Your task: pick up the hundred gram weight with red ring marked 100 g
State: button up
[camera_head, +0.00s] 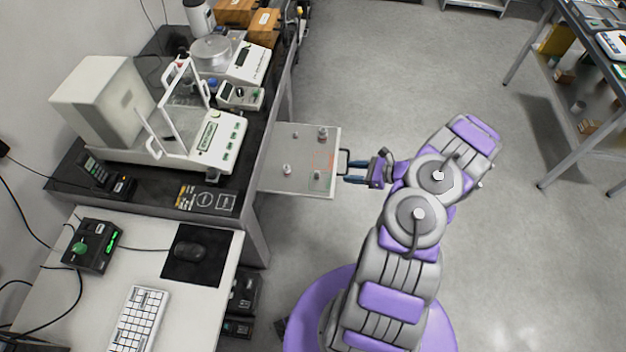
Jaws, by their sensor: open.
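Several small metal weights stand upright on a grey pull-out shelf (268,165) at the side of the dark bench. One weight with a reddish ring (287,170) stands near the shelf's left middle. Another weight with a reddish tint (323,134) stands near the back right corner, and a small one (296,134) stands at the back. A further dark weight (317,175) is near the front right. The markings are too small to read. My gripper (346,168) is open and empty at the shelf's right edge, pointing left, apart from the weights.
A white balance (215,143) with a glass draft shield stands on the dark bench (165,195) left of the shelf. A white desk (75,290) with a keyboard is at front left. The floor right of my arm is clear up to a metal rack.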

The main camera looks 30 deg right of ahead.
jog(key=f, duration=0.1)
jog(key=b, duration=0.3)
send_near(313, 177)
jog(key=shift+m, duration=0.3)
jog(key=w+a, duration=0.1)
jog(key=w+a+r, duration=0.1)
jog(key=w+a, duration=0.1)
jog(key=shift+w, duration=0.1)
jog(key=shift+w+a+f+t+b, duration=0.25)
jog(key=shift+w+f+t+b, duration=0.1)
jog(key=shift+w+f, duration=0.15)
jog(key=b+x, duration=0.1)
jog(key=x, duration=0.2)
jog(key=shift+a+f, duration=0.2)
jog(key=shift+a, duration=0.05)
jog(key=shift+w+a, duration=0.25)
jog(key=shift+a, duration=0.15)
jog(key=shift+d, duration=0.25)
jog(key=c, duration=0.4)
jog(key=shift+a, duration=0.15)
grip_shut()
